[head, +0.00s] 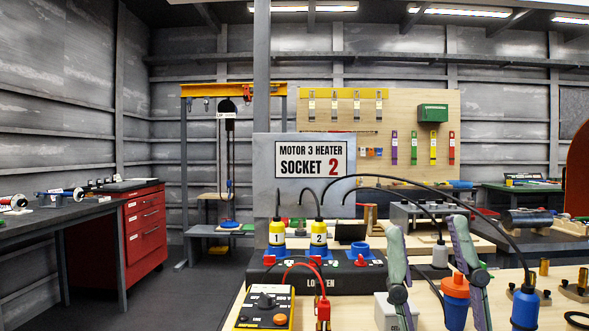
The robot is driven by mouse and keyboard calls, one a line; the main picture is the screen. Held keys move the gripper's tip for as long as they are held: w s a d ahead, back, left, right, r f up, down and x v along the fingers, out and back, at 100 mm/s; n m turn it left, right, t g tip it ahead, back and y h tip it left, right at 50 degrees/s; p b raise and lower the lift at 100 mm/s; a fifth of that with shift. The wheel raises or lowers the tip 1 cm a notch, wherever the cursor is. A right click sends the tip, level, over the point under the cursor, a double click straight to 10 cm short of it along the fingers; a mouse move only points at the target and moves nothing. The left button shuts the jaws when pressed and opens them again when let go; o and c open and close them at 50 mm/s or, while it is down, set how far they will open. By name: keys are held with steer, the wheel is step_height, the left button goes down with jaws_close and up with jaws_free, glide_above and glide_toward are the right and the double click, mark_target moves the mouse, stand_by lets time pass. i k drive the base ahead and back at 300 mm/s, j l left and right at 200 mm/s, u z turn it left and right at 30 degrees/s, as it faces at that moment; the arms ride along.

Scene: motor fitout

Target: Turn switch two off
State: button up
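A black socket box (345,281) with partly hidden lettering stands on the wooden bench. Two yellow-and-white plugs marked 1 (277,237) and 2 (319,237) sit in its sockets. A blue socket to their right looks empty. A small red switch (316,260) lies just below plug 2; its on or off position is too small to tell. Similar red switches are below plug 1 (269,260) and the blue socket (361,261). My gripper (427,226) is at the lower right, its two grey-green fingers wide apart with nothing between the tips. It is right of the box, apart from the switches.
A yellow meter (262,309) and a red clip (323,309) with leads lie before the box. A white box (391,313), an orange-topped container (456,300) and a blue plug (525,306) crowd my gripper. Black cables arch overhead. A sign (312,160) reads "Motor 3 Heater Socket 2".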

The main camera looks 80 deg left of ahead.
mark_target(318, 259)
steer(key=u, duration=2.2)
